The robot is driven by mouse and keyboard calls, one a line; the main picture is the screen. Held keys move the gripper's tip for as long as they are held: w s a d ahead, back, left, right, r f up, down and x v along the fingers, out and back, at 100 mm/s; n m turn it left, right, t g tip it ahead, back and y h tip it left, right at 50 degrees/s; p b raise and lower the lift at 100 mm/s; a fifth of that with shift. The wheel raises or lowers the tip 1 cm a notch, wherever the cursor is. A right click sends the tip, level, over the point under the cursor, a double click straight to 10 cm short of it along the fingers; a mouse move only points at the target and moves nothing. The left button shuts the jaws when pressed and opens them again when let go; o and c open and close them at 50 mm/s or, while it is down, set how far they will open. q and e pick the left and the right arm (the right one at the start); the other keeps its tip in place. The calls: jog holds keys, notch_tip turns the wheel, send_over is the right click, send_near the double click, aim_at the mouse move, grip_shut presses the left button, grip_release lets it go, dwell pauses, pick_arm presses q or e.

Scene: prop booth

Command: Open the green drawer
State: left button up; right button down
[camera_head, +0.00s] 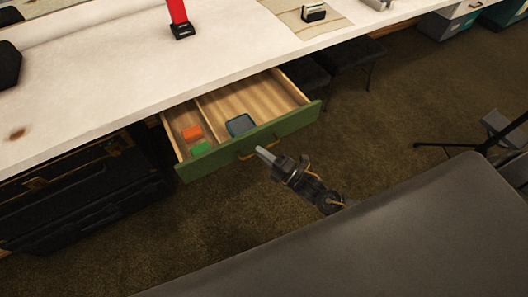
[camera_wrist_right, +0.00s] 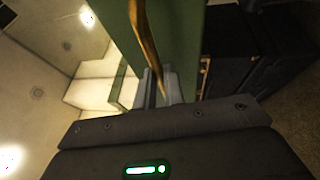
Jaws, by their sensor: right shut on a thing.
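The green drawer (camera_head: 300,119) stands pulled out from under the white table, its wooden inside showing. A brass bow handle (camera_head: 262,150) is on its green front. My right gripper (camera_head: 262,152) is at the handle, its fingers shut on it. In the right wrist view the handle (camera_wrist_right: 145,40) runs down to between the fingers (camera_wrist_right: 158,88), in front of the green drawer front (camera_wrist_right: 183,45). My left gripper is not in view.
The drawer holds an orange block (camera_head: 192,132), a green block (camera_head: 200,148) and a blue-grey tray (camera_head: 240,125). The white table (camera_head: 120,70) is above it. Black cases (camera_head: 80,195) stand below at left. Dark stools (camera_head: 352,54) stand behind the drawer. Carpet (camera_head: 390,120) is open at right.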

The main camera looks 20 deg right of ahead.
jog(key=c, duration=1.5)
grip_release()
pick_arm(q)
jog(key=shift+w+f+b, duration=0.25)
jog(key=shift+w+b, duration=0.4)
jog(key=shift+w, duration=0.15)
pick_arm(e)
jog(key=shift+v, duration=5.45)
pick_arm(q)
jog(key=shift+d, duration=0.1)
